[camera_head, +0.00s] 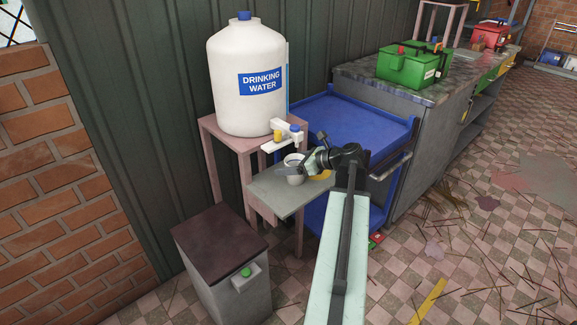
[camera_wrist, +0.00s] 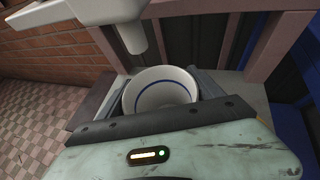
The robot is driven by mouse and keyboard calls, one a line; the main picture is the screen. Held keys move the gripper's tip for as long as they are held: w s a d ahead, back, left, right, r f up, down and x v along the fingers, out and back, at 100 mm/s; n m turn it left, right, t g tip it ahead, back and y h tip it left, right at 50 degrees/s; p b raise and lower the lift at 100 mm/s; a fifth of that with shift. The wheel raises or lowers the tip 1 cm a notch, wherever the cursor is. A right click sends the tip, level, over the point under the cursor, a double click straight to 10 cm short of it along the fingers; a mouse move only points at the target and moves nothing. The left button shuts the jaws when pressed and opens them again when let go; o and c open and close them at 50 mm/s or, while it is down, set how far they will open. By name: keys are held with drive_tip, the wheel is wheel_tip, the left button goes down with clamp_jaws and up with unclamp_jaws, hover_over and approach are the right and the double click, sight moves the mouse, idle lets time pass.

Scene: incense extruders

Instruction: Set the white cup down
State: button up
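The white cup (camera_head: 293,175) is upright at the grey shelf (camera_head: 268,193) below the water jug's tap (camera_head: 295,130). In the wrist view the white cup (camera_wrist: 160,90), with a blue ring inside its rim, sits between the two fingers of my gripper (camera_wrist: 163,84). The fingers lie close against both sides of it, so my gripper is shut on the cup. Whether the cup's base touches the shelf cannot be told; the fingers and my gripper body hide its lower part. The white spout (camera_wrist: 130,35) hangs above and behind the cup, to its left.
The drinking water jug (camera_head: 244,105) stands on a pinkish stand (camera_head: 212,135). A lidded grey bin (camera_head: 228,290) is at lower left. A blue cart (camera_head: 350,115) and a workbench (camera_head: 425,92) with a green toolbox (camera_head: 405,68) are to the right. The shelf's left part is bare.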

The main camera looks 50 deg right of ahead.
drive_tip(key=shift+o, duration=0.8)
drive_tip(key=shift+r+p, duration=0.35)
drive_tip(key=p+v, duration=0.5)
drive_tip(key=v, duration=0.7)
drive_tip(key=shift+f, duration=0.15)
